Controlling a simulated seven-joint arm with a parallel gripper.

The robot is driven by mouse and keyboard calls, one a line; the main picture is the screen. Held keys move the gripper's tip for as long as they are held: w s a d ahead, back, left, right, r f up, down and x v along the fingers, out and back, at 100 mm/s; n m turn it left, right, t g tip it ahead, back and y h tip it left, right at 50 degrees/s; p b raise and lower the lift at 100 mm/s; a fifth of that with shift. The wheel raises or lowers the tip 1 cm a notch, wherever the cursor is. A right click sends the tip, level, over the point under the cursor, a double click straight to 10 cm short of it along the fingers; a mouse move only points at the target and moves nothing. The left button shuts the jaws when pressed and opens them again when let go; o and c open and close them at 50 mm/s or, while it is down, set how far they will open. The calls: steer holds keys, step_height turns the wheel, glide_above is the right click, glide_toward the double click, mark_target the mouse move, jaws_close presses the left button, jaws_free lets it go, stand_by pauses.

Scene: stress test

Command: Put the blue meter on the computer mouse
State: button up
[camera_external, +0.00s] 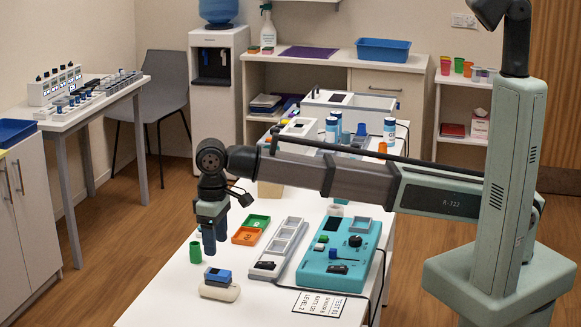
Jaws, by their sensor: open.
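The blue meter (217,276) is a small blue block with a dark face. It appears to rest on top of the cream computer mouse (220,292), near the front left of the white table. My gripper (209,249) points down just above and slightly left of the meter, with a small gap visible between them. My gripper is open and holds nothing that I can see. Its fingers overlap from this side, so the space between them is hidden.
A green cup (196,252) stands close to the left of my gripper. Green and orange trays (247,236), a grey compartment tray (280,249) and a teal device (340,262) lie to the right. A printed label (319,303) lies at the front. Bottles (331,130) stand behind my arm.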

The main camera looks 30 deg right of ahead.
steer(key=shift+r, duration=1.5)
